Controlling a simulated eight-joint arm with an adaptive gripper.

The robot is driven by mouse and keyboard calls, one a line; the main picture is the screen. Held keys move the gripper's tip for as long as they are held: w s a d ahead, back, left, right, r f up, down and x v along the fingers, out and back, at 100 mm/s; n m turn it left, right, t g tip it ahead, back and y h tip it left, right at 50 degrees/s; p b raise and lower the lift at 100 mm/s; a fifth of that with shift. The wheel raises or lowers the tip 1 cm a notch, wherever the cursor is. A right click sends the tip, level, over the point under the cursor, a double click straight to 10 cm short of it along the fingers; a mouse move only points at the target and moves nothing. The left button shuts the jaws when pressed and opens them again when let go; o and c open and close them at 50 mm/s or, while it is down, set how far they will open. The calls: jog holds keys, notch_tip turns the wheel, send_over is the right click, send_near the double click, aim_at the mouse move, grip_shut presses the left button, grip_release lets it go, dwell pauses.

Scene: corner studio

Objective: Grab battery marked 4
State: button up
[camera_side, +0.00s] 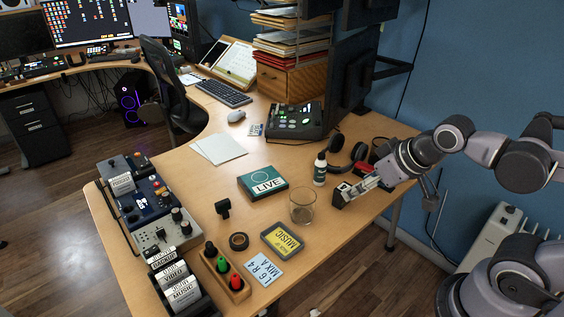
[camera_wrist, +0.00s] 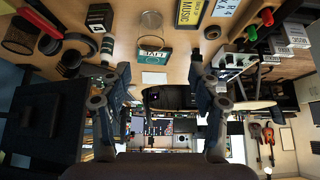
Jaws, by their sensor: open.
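A black rack (camera_side: 196,300) at the desk's near left holds several upright white-labelled pieces (camera_side: 183,291), which carry words.
A clear glass (camera_side: 303,207), a dark bottle (camera_side: 320,170), black headphones (camera_side: 346,151) and a teal LIVE box (camera_side: 263,183) stand near my gripper. A yellow MUSIC case (camera_side: 282,240), a card (camera_side: 263,270) and a wooden peg holder (camera_side: 225,277) lie nearer. Desk behind the LIVE box is mostly clear.

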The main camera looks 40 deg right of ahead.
jog(key=m+g, duration=0.7)
jog(key=m, duration=1)
send_over(344, 187)
notch_tip(344, 187, down, 11)
jog(key=shift+a+r, duration=0.1)
notch_tip(344, 187, down, 11)
jog(key=shift+r, duration=0.2)
jog(key=shift+c, duration=0.3)
grip_shut()
